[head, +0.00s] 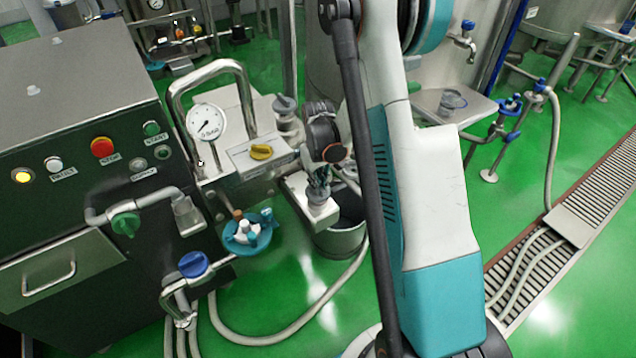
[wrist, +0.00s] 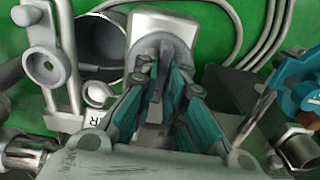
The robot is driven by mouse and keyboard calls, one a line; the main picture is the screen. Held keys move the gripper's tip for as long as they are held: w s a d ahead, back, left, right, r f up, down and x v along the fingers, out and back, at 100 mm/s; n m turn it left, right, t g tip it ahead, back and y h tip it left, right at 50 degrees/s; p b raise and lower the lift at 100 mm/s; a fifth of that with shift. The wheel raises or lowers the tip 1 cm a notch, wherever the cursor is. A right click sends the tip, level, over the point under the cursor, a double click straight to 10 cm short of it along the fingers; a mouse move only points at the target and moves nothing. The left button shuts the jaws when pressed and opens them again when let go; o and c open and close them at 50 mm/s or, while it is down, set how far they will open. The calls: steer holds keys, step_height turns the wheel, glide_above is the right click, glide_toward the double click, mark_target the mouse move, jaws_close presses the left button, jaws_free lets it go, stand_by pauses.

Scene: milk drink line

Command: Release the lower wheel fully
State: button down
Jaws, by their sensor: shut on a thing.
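The lower wheel, a small grey round wheel (head: 318,193), sits on a pale metal block at the front right of the machine. It also shows in the wrist view (wrist: 160,44), at the far end of my fingers. My gripper (head: 320,178) reaches down to it, and its teal-padded fingers (wrist: 163,66) are shut on it from both sides. The fingers hide part of the wheel, so how far it is turned cannot be told. A similar grey wheel (head: 285,103) stands higher and further back.
A steel bucket (head: 345,240) stands on the green floor below the block. Hoses (head: 270,338) run across the floor. My arm hides the middle right.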

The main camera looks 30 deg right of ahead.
steer(key=shift+n, duration=0.3)
steer(key=c, duration=1.7)
jaws_free()
steer(key=shift+o, duration=0.2)
step_height(320, 180, up, 12)
